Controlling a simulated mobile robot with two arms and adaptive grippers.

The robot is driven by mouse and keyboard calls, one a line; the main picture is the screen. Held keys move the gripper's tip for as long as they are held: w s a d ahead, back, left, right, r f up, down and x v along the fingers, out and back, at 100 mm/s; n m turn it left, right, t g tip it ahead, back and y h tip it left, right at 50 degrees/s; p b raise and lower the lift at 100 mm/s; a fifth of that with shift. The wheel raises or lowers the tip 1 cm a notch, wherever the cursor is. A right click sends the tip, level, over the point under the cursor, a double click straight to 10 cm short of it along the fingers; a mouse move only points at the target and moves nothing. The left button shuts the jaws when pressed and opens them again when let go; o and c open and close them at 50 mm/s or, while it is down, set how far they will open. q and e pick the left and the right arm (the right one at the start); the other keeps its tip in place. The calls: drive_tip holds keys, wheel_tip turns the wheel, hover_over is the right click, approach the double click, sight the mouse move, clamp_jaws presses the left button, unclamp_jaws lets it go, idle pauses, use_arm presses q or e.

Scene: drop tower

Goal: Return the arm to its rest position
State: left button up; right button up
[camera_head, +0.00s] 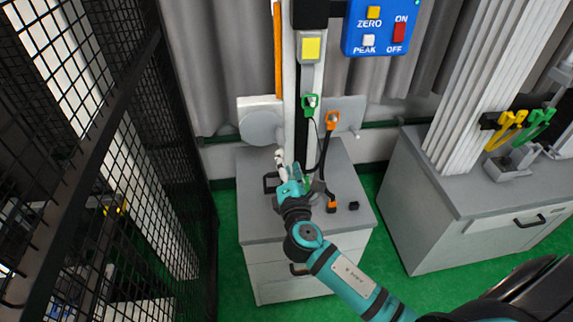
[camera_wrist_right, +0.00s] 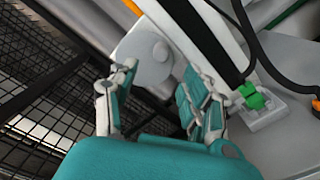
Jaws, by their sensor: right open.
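My right arm (camera_head: 352,277) reaches in from the lower right in the head view, over the grey cabinet. My right gripper (camera_head: 290,168) is at the foot of the drop tower's upright column (camera_head: 303,130). In the wrist view the right gripper (camera_wrist_right: 160,85) has its two teal-padded fingers spread, with nothing held between them. The column passes just beyond the fingers there. A green connector (camera_wrist_right: 252,97) sits at the column's base, right of the fingers. My left gripper is not in the head view.
The grey cabinet (camera_head: 259,227) carries the tower. Green (camera_head: 310,104) and orange (camera_head: 332,120) clips hang beside the column. A blue panel (camera_head: 377,27) is above. A black mesh fence (camera_head: 186,130) stands left, and a second cabinet (camera_head: 420,200) right. Green floor shows between.

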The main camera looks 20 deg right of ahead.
drive_tip(key=shift+f, duration=0.1)
idle(0.3)
drive_tip(key=s+f+m+g+y, duration=0.1)
drive_tip(key=s+f+m+g, duration=0.2)
drive_tip(key=f, duration=0.8)
drive_tip(key=s+f+m+g+y, duration=0.1)
drive_tip(key=s+f+g, duration=0.3)
drive_tip(key=f, duration=0.8)
drive_tip(key=s+f+m+g+y, duration=0.15)
drive_tip(key=s+f, duration=0.25)
drive_tip(key=f, duration=0.7)
drive_tip(key=s+f+m+g, duration=0.2)
drive_tip(key=s+f+m, duration=0.2)
drive_tip(key=s+f, duration=0.3)
drive_tip(key=s+f+m+g+y, duration=0.1)
drive_tip(key=s+f+m+g, duration=0.2)
drive_tip(key=s, duration=1.4)
drive_tip(key=s+f+m+g+b, duration=0.1)
drive_tip(key=s+f+m+g, duration=0.2)
drive_tip(key=s+f, duration=0.8)
drive_tip(key=shift+s+a+f+m, duration=0.15)
drive_tip(key=shift+s+m, duration=0.95)
drive_tip(key=shift+m, duration=0.15)
